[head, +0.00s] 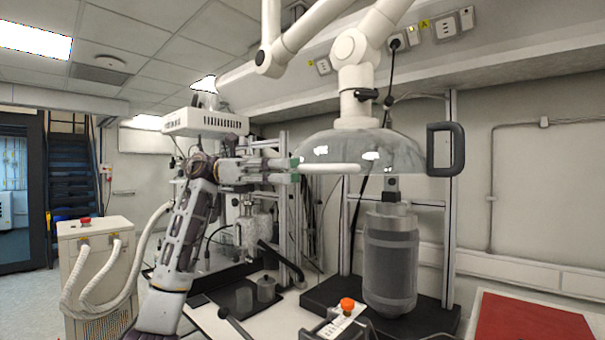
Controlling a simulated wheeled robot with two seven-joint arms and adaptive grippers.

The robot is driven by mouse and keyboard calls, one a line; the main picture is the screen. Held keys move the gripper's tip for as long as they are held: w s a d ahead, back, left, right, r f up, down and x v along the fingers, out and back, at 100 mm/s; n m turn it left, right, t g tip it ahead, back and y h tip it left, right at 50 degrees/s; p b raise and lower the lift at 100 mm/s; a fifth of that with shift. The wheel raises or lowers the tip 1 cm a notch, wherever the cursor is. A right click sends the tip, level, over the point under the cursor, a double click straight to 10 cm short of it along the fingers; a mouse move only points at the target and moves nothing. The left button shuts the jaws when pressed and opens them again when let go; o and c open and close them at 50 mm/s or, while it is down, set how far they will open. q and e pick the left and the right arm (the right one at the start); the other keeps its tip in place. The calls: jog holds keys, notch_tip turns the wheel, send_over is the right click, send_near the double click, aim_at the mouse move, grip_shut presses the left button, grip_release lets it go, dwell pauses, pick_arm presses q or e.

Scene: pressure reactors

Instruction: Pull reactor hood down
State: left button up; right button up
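The reactor hood (400,152) is a clear dome hanging from a jointed white extraction arm. It has a pale horizontal bar (335,168) along its front and a dark square handle (445,149) on its right side. It hangs above the reactor (390,258), a grey cylindrical vessel on a black stand, with a gap between them. My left gripper (294,170) is at the left end of the pale bar, at the hood's left edge. Its green-tipped fingers are a little apart; I cannot tell whether they touch or grip the bar. My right gripper is out of view.
A controller with an orange knob (347,305) sits in front of the reactor. A beige unit with hoses (95,265) is at left, a red surface (528,325) at lower right.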

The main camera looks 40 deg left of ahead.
pick_arm(q)
jog(key=shift+s+a+r, duration=0.1)
jog(key=shift+s+a, duration=0.05)
jog(key=shift+a, duration=0.4)
jog(key=shift+s+a, duration=0.15)
jog(key=shift+a, duration=0.4)
